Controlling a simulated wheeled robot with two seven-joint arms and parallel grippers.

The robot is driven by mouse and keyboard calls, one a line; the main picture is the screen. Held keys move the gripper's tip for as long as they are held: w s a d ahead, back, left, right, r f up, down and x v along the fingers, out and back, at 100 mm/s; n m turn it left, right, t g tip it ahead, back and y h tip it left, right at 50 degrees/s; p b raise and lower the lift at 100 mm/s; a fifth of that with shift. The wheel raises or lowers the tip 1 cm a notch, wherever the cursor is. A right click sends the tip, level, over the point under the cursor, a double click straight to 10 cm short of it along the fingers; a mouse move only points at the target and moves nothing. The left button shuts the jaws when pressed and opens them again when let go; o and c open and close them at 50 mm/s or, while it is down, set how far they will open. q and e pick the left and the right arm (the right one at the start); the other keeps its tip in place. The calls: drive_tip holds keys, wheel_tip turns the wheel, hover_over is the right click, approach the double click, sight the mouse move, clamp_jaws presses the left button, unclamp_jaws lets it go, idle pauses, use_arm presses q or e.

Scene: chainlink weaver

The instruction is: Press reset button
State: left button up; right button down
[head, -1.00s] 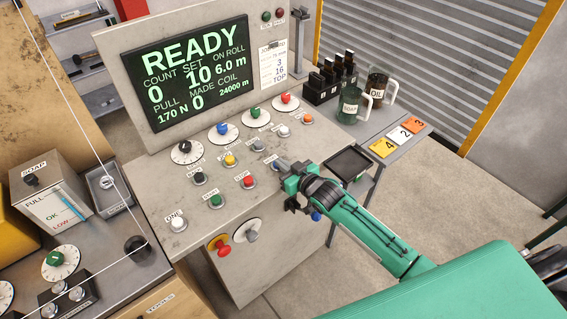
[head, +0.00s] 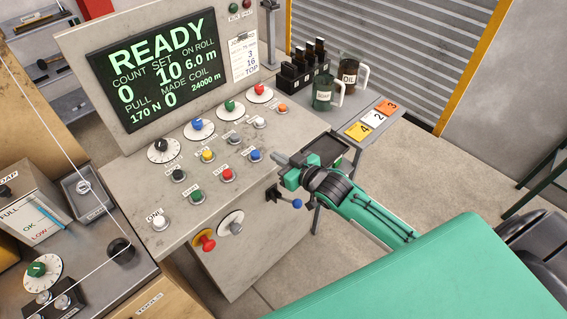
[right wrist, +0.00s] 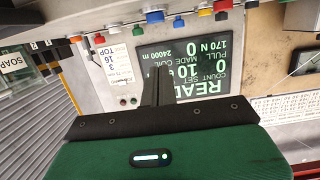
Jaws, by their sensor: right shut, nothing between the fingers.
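The control panel (head: 125,188) has a lower row of buttons: green (head: 195,195), red (head: 226,175) and blue (head: 255,155). Their small labels are hard to read, so I cannot confirm which is reset. My right gripper (head: 279,158) is shut and empty, its fingertips just right of the blue button and apart from it in the picture. In the right wrist view, the shut fingers (right wrist: 157,85) point toward the upside-down panel and its screen (right wrist: 190,62). My left gripper is in neither view.
More coloured buttons and dials fill the sloping panel above. A red knob (head: 205,241) and a grey knob (head: 236,228) sit on its front. A blue-tipped lever (head: 297,203) is below my gripper.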

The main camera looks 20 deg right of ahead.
drive_tip(key=shift+v, duration=0.85)
